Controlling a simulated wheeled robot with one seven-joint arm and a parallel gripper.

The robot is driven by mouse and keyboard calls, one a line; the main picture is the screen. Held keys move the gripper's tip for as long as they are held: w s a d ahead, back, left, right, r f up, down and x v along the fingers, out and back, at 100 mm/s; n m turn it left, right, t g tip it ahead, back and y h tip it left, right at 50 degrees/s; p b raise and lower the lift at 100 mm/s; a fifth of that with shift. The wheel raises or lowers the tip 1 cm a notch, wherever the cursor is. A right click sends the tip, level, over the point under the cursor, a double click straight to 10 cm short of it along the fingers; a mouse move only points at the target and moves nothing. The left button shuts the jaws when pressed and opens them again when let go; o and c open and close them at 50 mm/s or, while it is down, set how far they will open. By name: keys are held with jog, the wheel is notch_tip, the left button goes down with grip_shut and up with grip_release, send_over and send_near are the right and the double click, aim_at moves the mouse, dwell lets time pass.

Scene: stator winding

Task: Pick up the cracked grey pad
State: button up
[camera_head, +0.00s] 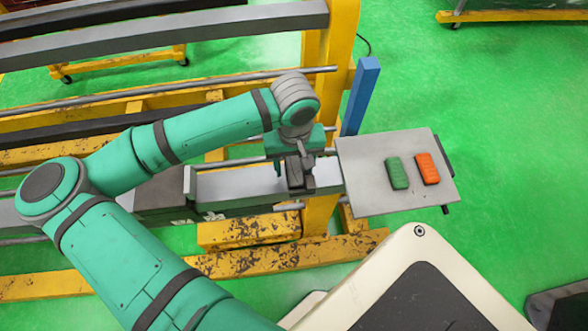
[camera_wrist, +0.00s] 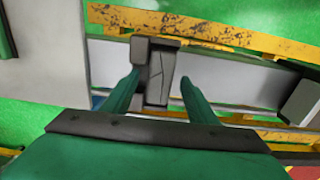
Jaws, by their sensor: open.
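The cracked grey pad (camera_wrist: 160,78) lies on the light grey rail in the wrist view, with a thin crack line across its face. My gripper (camera_wrist: 159,80) is open, its two green fingers apart, one on each side of the pad in the picture. I cannot tell how far the fingertips stand above it, and no contact is clear. In the head view my gripper (camera_head: 298,158) points down over dark grey pieces (camera_head: 300,180) on the rail. There the pad is partly hidden and hard to tell from the dark pieces around it.
A grey plate (camera_head: 370,185) at the right end of the rail bears a green block (camera_head: 396,173) and an orange block (camera_head: 427,168). A blue post (camera_head: 361,95) stands behind the plate's left edge. Yellow frame beams (camera_head: 245,230) run below the rail.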

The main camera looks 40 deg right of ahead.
jog(key=shift+c, duration=0.7)
jog(key=c, duration=1)
jog(key=shift+r, duration=0.1)
